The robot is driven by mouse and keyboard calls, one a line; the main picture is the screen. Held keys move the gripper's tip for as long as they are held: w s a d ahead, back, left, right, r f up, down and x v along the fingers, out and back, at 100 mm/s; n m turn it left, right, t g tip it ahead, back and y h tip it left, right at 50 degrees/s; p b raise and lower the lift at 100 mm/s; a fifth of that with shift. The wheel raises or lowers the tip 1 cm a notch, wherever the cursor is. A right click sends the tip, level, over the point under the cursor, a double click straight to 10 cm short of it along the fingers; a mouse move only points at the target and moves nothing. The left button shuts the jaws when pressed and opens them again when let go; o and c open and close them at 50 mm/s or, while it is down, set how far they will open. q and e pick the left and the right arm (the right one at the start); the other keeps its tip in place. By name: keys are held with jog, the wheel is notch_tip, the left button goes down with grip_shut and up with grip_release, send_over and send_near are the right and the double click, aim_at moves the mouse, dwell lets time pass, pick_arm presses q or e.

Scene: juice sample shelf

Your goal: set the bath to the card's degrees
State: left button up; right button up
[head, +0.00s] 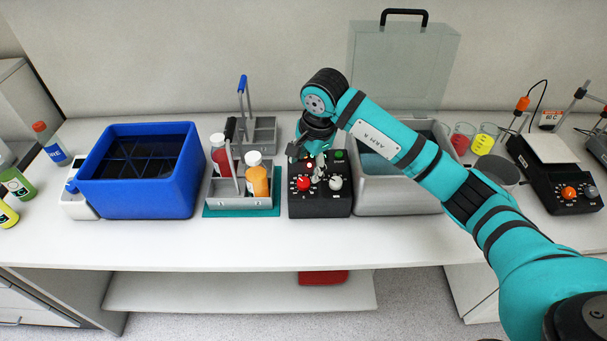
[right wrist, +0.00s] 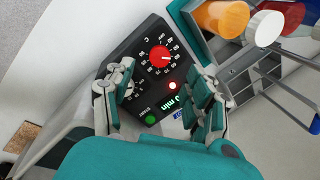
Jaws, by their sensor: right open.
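The bath is a steel tub (head: 397,201) with a clear raised lid (head: 403,65). Its black control box (head: 320,206) stands at its left side, with a red knob (head: 304,183) and a grey knob (head: 335,184). In the right wrist view the red knob (right wrist: 160,58) sits in a dial of numbers marked C; its exact setting is unclear.
Left of the box is a grey bottle carrier (head: 240,203) with red and orange bottles. A blue tub (head: 140,200) stands further left. Beakers (head: 485,140) and a black hotplate device (head: 555,185) stand to the right. The table front is clear.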

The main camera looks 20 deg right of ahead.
aim_at(303, 181)
jog(key=p+x, duration=0.1)
jog(key=x, duration=0.6)
jog(key=shift+w+f+p, duration=0.1)
jog(key=shift+p, duration=0.3)
grip_shut()
jog(key=shift+f+m+b, duration=0.15)
jog(key=shift+m+b, duration=0.55)
jog(key=shift+b, duration=0.15)
jog(key=m+t+b, duration=0.1)
jog(key=m+b, duration=0.6)
jog(key=m+t+b, duration=0.1)
jog(key=m+b, duration=0.6)
jog(key=m, duration=0.1)
jog(key=shift+h+b, duration=0.4)
jog(key=m+b, duration=0.3)
jog(key=shift+m+h, duration=0.3)
jog(key=m+b, duration=0.2)
jog(key=m, duration=0.1)
jog(key=shift+m+h+b, duration=0.3)
jog(key=shift+m+b, duration=0.05)
jog(key=shift+m, duration=0.15)
jog(key=shift+r, duration=0.25)
